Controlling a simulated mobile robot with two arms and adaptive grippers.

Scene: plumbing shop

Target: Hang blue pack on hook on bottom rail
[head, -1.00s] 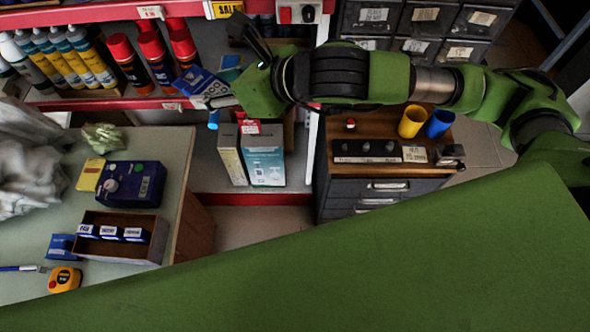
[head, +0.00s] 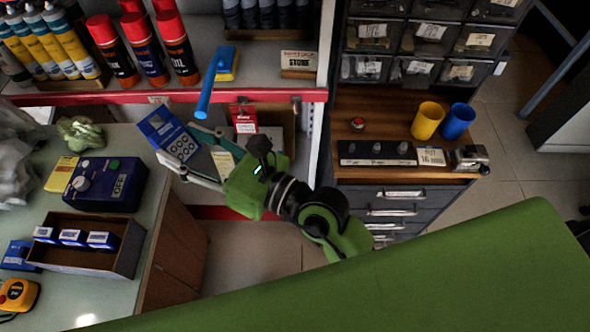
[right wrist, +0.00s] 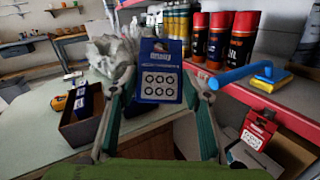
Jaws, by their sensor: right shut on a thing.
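My right gripper (head: 178,146) is shut on the blue pack (head: 168,132), a flat card with round marks on its face. In the right wrist view the pack (right wrist: 158,72) stands upright between the two fingers (right wrist: 157,88). The pack is in front of and below the red bottom rail (head: 120,97) and apart from it. A red and white pack (head: 243,118) is just below the rail; it also shows in the right wrist view (right wrist: 257,130). I cannot make out a bare hook on the rail. My left gripper is not in view.
A blue-handled tool (head: 207,90) sticks out over the rail near the held pack. Spray cans (head: 175,50) stand on the shelf. The bench at left holds a blue device (head: 105,185) and a wooden box (head: 85,260) of small packs. A drawer cabinet (head: 400,200) stands at right.

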